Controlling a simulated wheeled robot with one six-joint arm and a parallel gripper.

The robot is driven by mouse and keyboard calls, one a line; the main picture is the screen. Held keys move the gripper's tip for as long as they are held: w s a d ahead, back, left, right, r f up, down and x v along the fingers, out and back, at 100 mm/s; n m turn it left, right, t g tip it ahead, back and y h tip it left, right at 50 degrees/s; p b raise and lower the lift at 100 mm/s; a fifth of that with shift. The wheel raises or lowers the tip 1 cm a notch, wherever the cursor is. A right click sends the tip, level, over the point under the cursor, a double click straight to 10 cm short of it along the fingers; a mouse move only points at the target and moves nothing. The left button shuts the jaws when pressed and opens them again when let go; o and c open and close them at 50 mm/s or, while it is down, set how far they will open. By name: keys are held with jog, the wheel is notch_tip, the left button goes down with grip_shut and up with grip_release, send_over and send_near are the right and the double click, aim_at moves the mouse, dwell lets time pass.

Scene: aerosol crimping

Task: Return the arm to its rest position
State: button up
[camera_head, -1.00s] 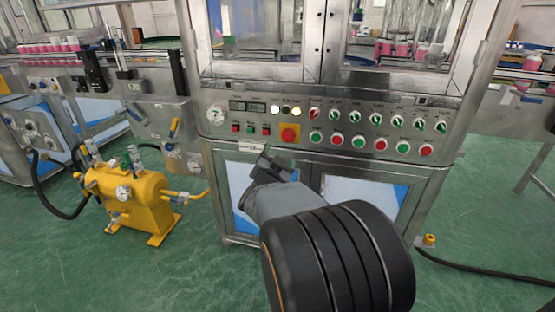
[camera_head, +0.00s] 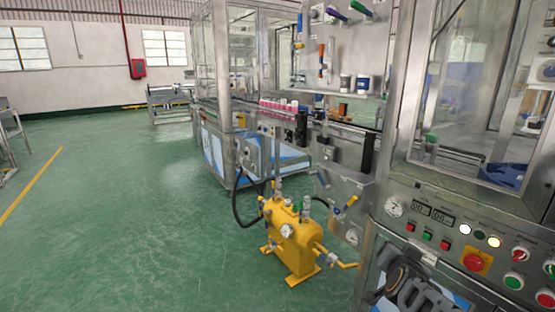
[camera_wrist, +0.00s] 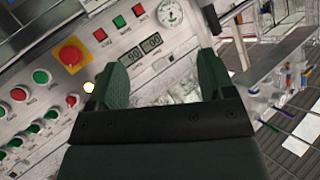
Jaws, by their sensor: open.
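My gripper (camera_wrist: 160,85) shows in the wrist view with its two dark green fingers spread apart and nothing between them. Ahead of it is the steel control panel (camera_wrist: 110,55) of the machine, with a pressure gauge, a digital readout and coloured buttons. In the head view, part of my arm (camera_head: 420,285) shows at the bottom right, in front of the panel's lower cabinet. My gripper's fingers cannot be made out there.
A yellow pressure tank (camera_head: 297,240) stands on the green floor left of the control panel (camera_head: 455,225). A black hose (camera_head: 237,205) runs behind it. A conveyor line with pink-capped cans (camera_head: 280,106) is further back. The floor (camera_head: 130,220) at left is open.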

jog(key=s+a+r+n+g+y+p, duration=0.3)
jog(key=s+a+r+n+y+p, duration=0.15)
jog(key=a+r+p, duration=0.5)
jog(key=s+a+r+n+g+y+p, duration=0.1)
jog(key=s+a+r+n+g+p, duration=0.3)
jog(key=s+p, duration=0.4)
jog(key=shift+s+a+r+n+g+p, duration=0.45)
jog(key=shift+s+r+g, duration=0.35)
jog(key=shift+g, duration=0.2)
jog(key=shift+c, duration=0.3)
